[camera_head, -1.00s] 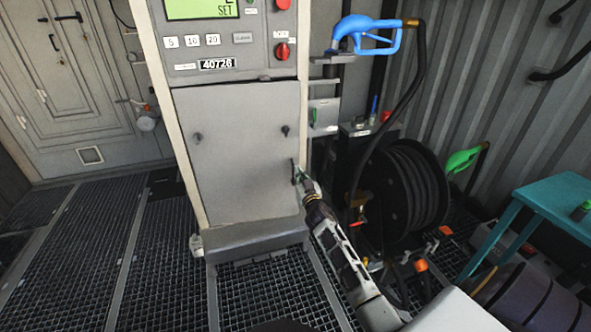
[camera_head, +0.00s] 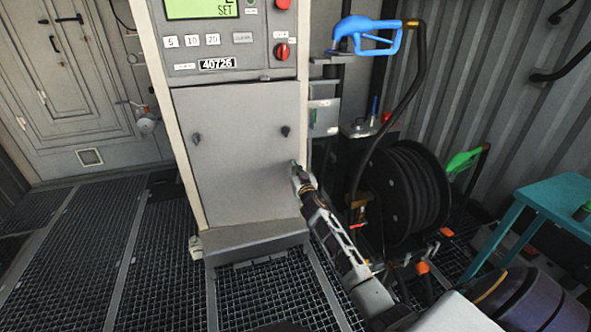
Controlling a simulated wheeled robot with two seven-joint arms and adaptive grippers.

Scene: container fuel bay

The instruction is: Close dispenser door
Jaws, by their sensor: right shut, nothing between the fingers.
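The dispenser door (camera_head: 236,160) is the plain grey lower panel of the fuel dispenser (camera_head: 236,58). It sits flush in the pale frame, with a small dark knob near each upper side. I see no gap along its edges. My right gripper (camera_head: 294,166) is shut and empty at the door's right edge, its tips against or just in front of the panel; I cannot tell whether they touch. My right arm comes up from the lower right. My left gripper is not in view.
A black hose reel (camera_head: 405,195) stands right of the dispenser, below a blue nozzle (camera_head: 368,35). A green nozzle (camera_head: 463,159) and a teal table (camera_head: 555,195) are farther right. The grating floor (camera_head: 80,250) at left is clear.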

